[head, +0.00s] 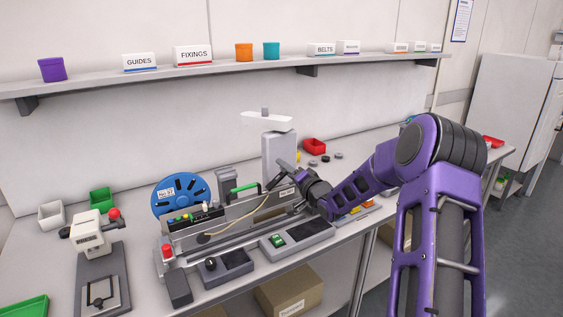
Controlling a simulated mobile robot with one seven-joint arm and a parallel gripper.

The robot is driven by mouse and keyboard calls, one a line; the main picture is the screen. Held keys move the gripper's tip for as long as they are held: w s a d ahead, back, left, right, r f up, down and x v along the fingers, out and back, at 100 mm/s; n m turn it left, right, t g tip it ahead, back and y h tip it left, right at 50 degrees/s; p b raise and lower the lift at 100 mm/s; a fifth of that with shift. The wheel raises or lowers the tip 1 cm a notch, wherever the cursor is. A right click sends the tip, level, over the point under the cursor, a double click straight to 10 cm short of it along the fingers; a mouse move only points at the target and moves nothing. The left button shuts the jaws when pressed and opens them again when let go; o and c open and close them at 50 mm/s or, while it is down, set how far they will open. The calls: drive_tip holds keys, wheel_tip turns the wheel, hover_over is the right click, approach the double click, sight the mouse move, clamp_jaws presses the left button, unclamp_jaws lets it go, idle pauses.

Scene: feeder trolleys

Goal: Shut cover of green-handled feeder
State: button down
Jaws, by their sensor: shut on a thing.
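The feeder with the green handle (244,187) stands on the bench at the picture's middle, a long grey unit (232,213) with a blue reel (180,192) at its left end. My gripper (271,184) comes in from the right, just right of the green handle. Its jaws are shut at the top of the feeder, on what looks like its cover. The fingertips are small and dark here, and my wrist hides the feeder's right end. The cover's exact angle cannot be told. A pale strip runs along the feeder's side below the gripper.
A white device (279,150) stands close behind the feeder. Grey trays (297,236) and a red-topped post (167,255) are in front. A white press with a red knob (90,237) stands left. A shelf (220,76) with small boxes runs above.

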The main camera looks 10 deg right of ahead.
sight(290, 184)
drive_tip(key=shift+w+d+f+m+p, duration=0.15)
drive_tip(key=shift+d+f+m, duration=0.25)
drive_tip(key=shift+m, duration=0.4)
drive_tip(key=shift+w+d+f+m+p, duration=0.15)
drive_tip(key=shift+f+m, duration=0.35)
drive_tip(key=shift+m, duration=0.3)
drive_tip(key=shift+d+f+m+p, duration=0.15)
drive_tip(key=shift+d+f+m, duration=0.25)
drive_tip(key=shift+m, duration=0.4)
drive_tip(key=shift+a+f, duration=0.1)
drive_tip(key=c, duration=0.7)
unclamp_jaws()
drive_tip(key=shift+s+f, duration=0.1)
